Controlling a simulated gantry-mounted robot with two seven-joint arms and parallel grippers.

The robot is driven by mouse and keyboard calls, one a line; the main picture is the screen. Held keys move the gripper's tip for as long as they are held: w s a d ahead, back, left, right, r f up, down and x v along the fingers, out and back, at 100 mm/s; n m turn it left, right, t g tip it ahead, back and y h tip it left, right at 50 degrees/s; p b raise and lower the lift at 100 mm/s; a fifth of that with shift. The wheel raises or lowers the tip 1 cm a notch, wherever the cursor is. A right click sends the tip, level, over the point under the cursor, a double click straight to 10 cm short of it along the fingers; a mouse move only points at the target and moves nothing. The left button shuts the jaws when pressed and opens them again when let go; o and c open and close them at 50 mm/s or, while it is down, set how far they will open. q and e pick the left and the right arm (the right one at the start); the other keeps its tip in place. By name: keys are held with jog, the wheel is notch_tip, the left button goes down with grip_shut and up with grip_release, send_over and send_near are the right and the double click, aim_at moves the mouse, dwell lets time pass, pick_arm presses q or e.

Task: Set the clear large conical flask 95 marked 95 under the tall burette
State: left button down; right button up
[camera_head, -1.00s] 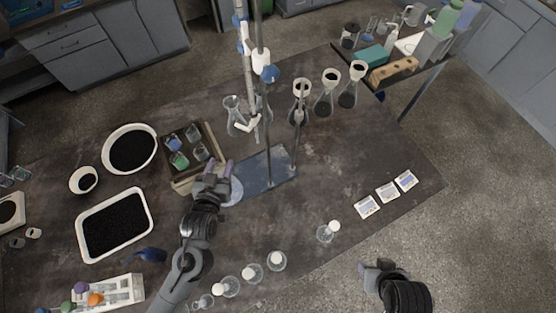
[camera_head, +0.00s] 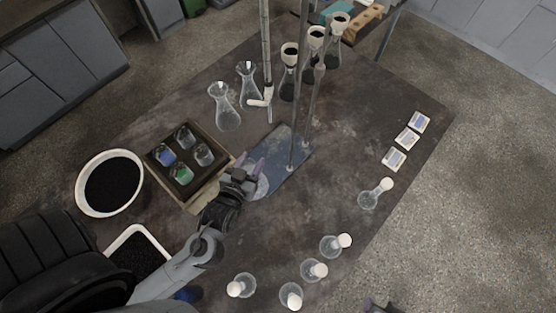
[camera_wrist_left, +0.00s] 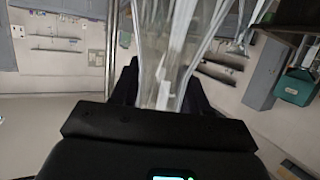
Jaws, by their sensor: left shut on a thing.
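My left gripper (camera_head: 252,161) is shut on clear glass, at the left edge of the blue stand base (camera_head: 286,163). In the left wrist view, the clear flask (camera_wrist_left: 165,55) stands between the dark fingers; no marking is readable. A pale round shape (camera_head: 259,186) shows beside the fingers, partly hidden by the hand. The tall burette (camera_head: 266,45) rises behind the gripper, its lower end near a white fitting (camera_head: 262,100). My right gripper (camera_head: 373,305) shows only as a sliver at the bottom edge.
Two clear conical flasks (camera_head: 224,108) (camera_head: 248,86) stand left of the burette. Several dark-filled flasks with funnels (camera_head: 289,72) stand behind. A tray of small beakers (camera_head: 153,158) is left of my gripper. Stoppered flasks (camera_head: 332,246) stand at the front.

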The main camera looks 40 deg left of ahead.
pick_arm(q)
jog(key=f+b+x, duration=0.1)
jog(key=x, duration=1.7)
jog(key=shift+f, duration=0.5)
pick_arm(e)
jog(key=shift+w+d+f, duration=0.25)
jog(key=shift+f, duration=0.25)
jog(key=shift+w+d+f, duration=0.2)
jog(key=shift+f, duration=0.25)
pick_arm(q)
jog(key=shift+d+f, duration=0.1)
jog(key=shift+f, duration=0.05)
jog(key=c, duration=0.6)
grip_release()
jog(key=shift+o, duration=0.2)
pick_arm(e)
jog(key=shift+a, duration=0.15)
